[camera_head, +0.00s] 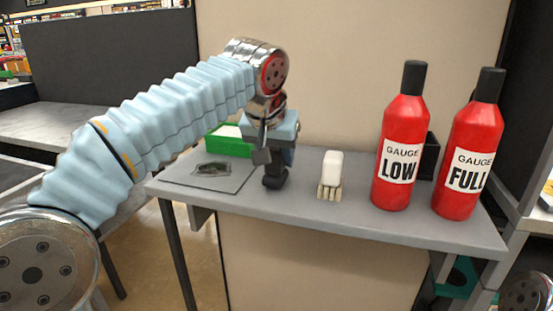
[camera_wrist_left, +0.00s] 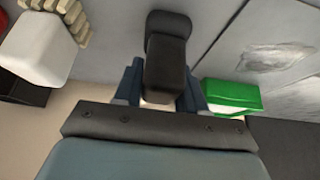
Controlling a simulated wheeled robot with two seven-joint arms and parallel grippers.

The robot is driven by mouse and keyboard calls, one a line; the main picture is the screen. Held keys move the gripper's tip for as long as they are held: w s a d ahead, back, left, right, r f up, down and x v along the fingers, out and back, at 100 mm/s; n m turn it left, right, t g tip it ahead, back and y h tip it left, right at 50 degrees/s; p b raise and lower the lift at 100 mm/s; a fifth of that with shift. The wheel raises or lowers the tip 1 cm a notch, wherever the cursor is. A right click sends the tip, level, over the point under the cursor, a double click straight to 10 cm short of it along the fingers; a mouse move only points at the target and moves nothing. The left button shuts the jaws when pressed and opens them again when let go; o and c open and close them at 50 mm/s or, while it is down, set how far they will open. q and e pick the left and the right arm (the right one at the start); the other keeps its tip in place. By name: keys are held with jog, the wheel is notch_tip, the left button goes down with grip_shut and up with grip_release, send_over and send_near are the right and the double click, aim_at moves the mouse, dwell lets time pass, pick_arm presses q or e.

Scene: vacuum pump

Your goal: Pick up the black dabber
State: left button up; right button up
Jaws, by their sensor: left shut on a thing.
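My left gripper (camera_head: 272,160) points down over the grey table, left of its middle in the head view. It is shut on the black dabber (camera_head: 274,180), whose dark lower end shows beneath the fingers, close to the tabletop. In the left wrist view the dabber (camera_wrist_left: 168,50) stands between the two blue fingers of my left gripper (camera_wrist_left: 160,88). I cannot tell whether the dabber touches the table. My right gripper is not in view.
Red bottles marked LOW (camera_head: 400,140) and FULL (camera_head: 470,145) stand at the right, by a black box (camera_head: 430,158). A green box (camera_head: 228,142) and a grey mat with a smudge (camera_head: 190,176) are at the left.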

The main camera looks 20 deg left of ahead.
pick_arm(q)
jog(key=shift+r, duration=0.4)
jog(key=s+d+r, duration=0.2)
jog(key=s+r, duration=1)
jog(key=s, duration=0.2)
jog(key=shift+d, duration=0.15)
jog(key=o, duration=0.4)
jog(key=shift+w, duration=0.1)
jog(key=shift+c, duration=1.3)
